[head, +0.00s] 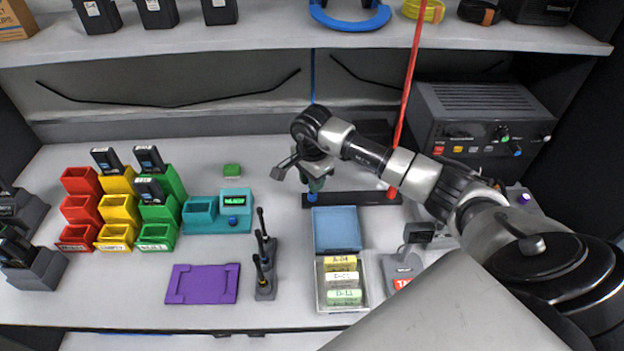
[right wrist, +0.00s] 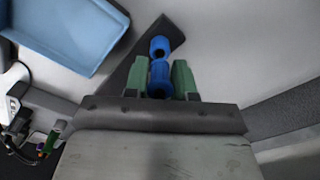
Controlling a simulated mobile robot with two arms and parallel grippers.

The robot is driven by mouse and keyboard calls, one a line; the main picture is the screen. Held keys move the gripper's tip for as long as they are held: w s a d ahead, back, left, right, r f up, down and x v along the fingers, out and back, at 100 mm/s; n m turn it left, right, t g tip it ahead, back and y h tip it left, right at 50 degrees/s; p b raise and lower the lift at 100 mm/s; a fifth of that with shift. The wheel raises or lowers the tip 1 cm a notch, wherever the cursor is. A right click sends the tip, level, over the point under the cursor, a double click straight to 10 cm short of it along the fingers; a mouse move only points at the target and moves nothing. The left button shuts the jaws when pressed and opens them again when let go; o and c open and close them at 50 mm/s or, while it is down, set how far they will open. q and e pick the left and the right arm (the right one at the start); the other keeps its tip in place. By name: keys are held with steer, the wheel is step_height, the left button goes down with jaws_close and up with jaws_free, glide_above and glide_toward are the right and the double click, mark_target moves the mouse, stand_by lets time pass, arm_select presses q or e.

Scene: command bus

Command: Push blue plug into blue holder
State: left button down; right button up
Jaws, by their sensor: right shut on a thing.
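My right gripper (head: 315,183) reaches over the table to the left end of a dark bar (head: 350,198), pointing down. Its green fingers show in the right wrist view (right wrist: 160,80), closed on both sides of the blue plug (right wrist: 160,88). The blue holder (right wrist: 160,46) is a short blue ring on the dark bar, just beyond the plug in that view. In the head view the blue holder (head: 312,197) shows right below the fingertips. Plug and holder look very close; I cannot tell whether they touch. My left gripper is out of view.
A red cable (head: 410,75) rises from the bar's right end. A blue tray (head: 336,229) lies in front of the bar. A dark power unit (head: 480,115) stands at the back right. Black tools (head: 264,260) stand to the front left. A shelf (head: 260,45) runs across above.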

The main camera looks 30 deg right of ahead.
steer(key=shift+f+b, duration=0.15)
steer(key=shift+b, duration=0.3)
stand_by(0.7)
steer(key=shift+f+b, duration=1.15)
steer(key=shift+b, duration=0.2)
stand_by(0.8)
stand_by(0.4)
steer(key=o, duration=0.9)
steer(key=shift+c, duration=0.2)
steer(key=shift+r, duration=0.1)
steer(key=shift+r+p, duration=2.45)
steer(key=shift+r, duration=1.5)
